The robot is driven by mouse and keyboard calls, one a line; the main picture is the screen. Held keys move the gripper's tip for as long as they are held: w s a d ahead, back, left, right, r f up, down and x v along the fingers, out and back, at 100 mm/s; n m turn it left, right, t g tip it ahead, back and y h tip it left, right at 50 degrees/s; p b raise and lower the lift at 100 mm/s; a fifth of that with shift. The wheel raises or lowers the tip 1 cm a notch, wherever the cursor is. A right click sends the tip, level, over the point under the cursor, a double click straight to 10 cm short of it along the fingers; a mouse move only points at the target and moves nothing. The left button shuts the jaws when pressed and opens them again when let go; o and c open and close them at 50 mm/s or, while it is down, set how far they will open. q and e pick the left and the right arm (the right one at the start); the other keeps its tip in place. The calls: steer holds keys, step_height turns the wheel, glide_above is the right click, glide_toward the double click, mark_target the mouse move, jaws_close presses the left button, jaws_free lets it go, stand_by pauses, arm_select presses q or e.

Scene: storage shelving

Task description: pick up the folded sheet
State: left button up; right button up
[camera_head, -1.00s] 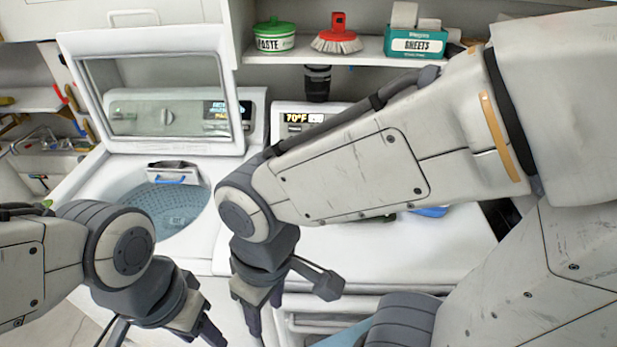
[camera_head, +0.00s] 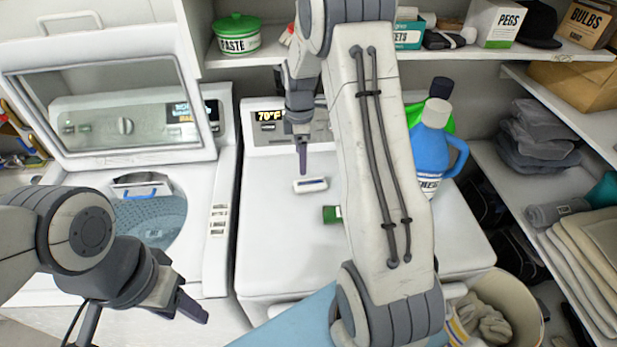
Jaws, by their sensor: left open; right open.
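Cream folded cloths (camera_head: 575,275) lie stacked on the lower right shelf, cut by the picture edge. I cannot tell whether one of them is the folded sheet. A light blue flat surface (camera_head: 295,325) shows at the bottom, partly behind my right arm. My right gripper (camera_head: 302,165) is open, pointing down above the white machine top, well left of the cloths. Its fingers overlap in this view. A small white item with a dark strip (camera_head: 310,185) lies just below its tip; contact is unclear. My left gripper (camera_head: 142,316) is open and empty at the lower left, in front of the washer.
A blue jug (camera_head: 430,150) stands behind my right arm on the machine top (camera_head: 275,235). A small green-ended item (camera_head: 332,214) lies there too. Grey folded towels (camera_head: 535,140) sit on the right shelf. A basket (camera_head: 510,300) with cloth stands at lower right.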

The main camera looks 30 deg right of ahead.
mark_target(311, 182)
steer(key=d+f, duration=0.1)
steer(key=f, duration=0.1)
steer(key=d+f+p, duration=0.1)
steer(key=d+f, duration=0.1)
steer(key=f, duration=0.1)
steer(key=shift+f+p, duration=0.35)
steer(key=shift+f, duration=0.3)
steer(key=f+p, duration=0.1)
steer(key=f, duration=0.1)
steer(key=f+p, duration=0.2)
steer(key=shift+s+f, duration=0.2)
steer(key=shift+f, duration=0.45)
steer(key=shift+c, duration=0.3)
steer(key=c, duration=1.3)
steer(key=shift+c, duration=0.3)
